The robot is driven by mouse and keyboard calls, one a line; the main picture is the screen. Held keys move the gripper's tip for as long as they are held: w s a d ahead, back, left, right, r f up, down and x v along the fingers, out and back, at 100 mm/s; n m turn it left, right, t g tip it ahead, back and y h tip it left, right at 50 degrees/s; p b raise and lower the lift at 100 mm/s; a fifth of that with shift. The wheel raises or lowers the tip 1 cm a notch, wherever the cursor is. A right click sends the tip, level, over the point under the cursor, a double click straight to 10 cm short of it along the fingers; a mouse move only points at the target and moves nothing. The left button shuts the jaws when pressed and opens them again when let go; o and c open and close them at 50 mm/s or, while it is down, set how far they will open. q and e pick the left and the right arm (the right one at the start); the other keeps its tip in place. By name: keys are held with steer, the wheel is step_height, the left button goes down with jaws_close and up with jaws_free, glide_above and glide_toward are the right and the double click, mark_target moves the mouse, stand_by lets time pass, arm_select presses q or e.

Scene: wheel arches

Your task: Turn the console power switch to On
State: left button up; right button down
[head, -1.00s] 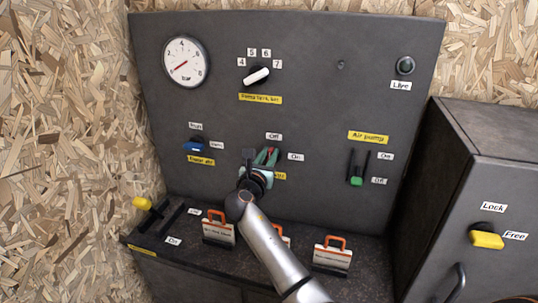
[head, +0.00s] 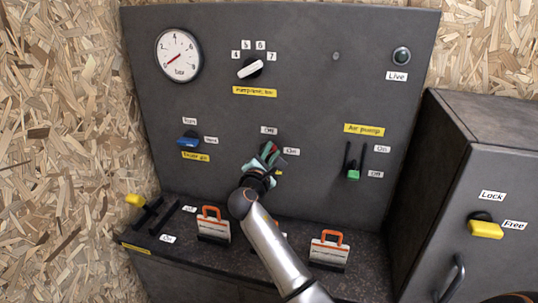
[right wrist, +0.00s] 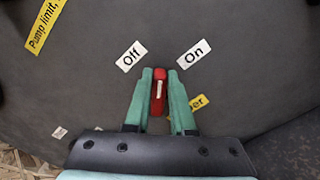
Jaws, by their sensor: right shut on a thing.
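The red power switch (right wrist: 159,92) with a white line is on the grey console panel (head: 310,115). In the right wrist view it stands between the teal fingers of my right gripper (right wrist: 160,78), which is shut on it. Its white line points between the Off label (right wrist: 131,56) and the On label (right wrist: 194,54). In the head view my right gripper (head: 268,154) is tilted at the switch and covers most of it. The Off label (head: 269,130) is above it and the On label (head: 291,151) to its right. My left gripper is not in view.
A pump limit knob (head: 250,68) and a gauge (head: 178,55) are above. A blue switch (head: 188,140) is at left, a green air pump slider (head: 353,174) at right. Orange-handled tags (head: 213,224) stand on the ledge below. A yellow-handled cabinet (head: 486,229) is at right.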

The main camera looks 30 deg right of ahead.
arm_select(q)
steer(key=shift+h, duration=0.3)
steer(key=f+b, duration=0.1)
steer(key=b, duration=0.1)
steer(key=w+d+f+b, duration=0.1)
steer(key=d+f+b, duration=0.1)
steer(key=b, duration=0.1)
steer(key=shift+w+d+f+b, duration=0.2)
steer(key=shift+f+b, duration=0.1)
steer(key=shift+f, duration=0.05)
arm_select(e)
steer(key=m, duration=0.2)
steer(key=f+m, duration=0.1)
steer(key=m, duration=0.5)
steer(key=shift+s+d+f, duration=0.25)
steer(key=shift+s+f, duration=0.05)
steer(key=shift+f, duration=0.05)
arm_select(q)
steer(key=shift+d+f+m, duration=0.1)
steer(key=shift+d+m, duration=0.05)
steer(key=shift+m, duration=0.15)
arm_select(e)
steer(key=shift+m, duration=0.4)
steer(key=c, duration=0.8)
jaws_free()
steer(key=shift+o, duration=0.2)
